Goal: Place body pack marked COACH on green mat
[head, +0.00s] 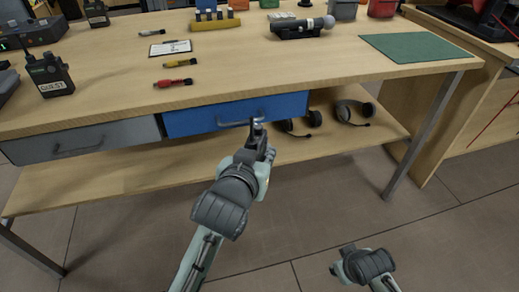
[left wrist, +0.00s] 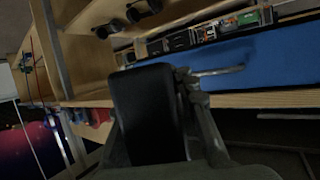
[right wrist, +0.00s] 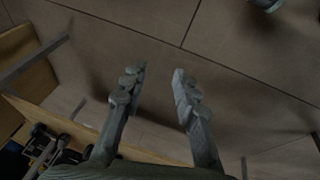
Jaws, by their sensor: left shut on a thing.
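A black box-like thing, apparently a body pack (left wrist: 143,115), is in my left gripper (head: 261,135); it fills much of the left wrist view. No marking shows on it, so I cannot read COACH. The gripper is shut on it, in front of the blue drawer. The green mat (head: 412,47) lies bare on the right of the tabletop. A body pack marked GUEST (head: 50,76) stands at the left of the table. Another pack (head: 96,14) stands behind, its label too small to read. My right gripper (right wrist: 157,80) is open and empty over the floor.
The blue drawer (head: 215,119) with its handle is under the workbench (head: 290,65). Headsets (head: 352,112) lie on the lower shelf. A microphone (head: 302,27) in a dark holder stands left of the mat. A clipboard (head: 171,48) and connectors (head: 173,83) lie on the tabletop.

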